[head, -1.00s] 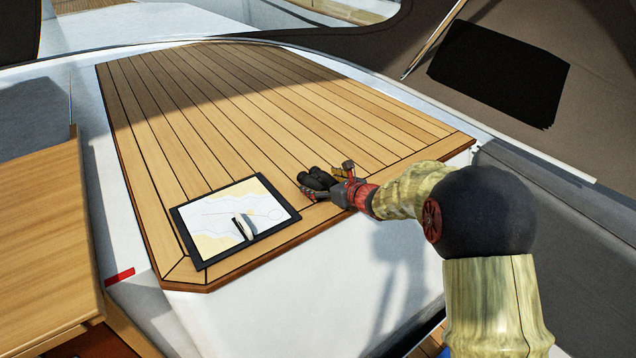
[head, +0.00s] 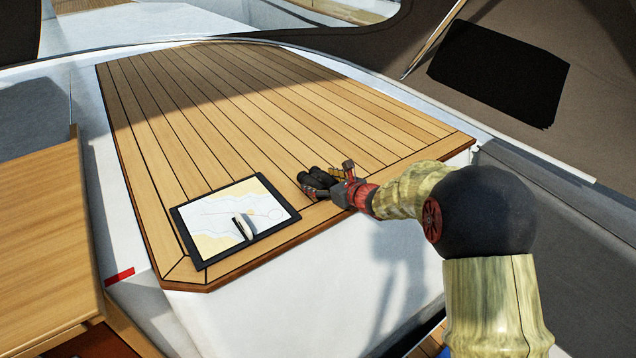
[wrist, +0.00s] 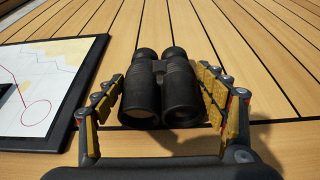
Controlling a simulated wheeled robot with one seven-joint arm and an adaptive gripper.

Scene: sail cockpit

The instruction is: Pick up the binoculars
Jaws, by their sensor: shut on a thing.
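The black binoculars (head: 318,178) rest on the slatted wooden deck near its front edge. In the wrist view the binoculars (wrist: 160,88) lie with both barrels pointing away, between the yellow-padded fingers. My gripper (head: 324,186) is shut on them, one finger on each side. In the wrist view my gripper (wrist: 164,105) shows its left finger against the left barrel and its right finger beside the right barrel. The binoculars still appear to be down on the planks. Part of them is hidden behind the gripper in the head view.
The wooden deck (head: 240,110) behind is clear. A wooden panel (head: 45,230) stands at the left.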

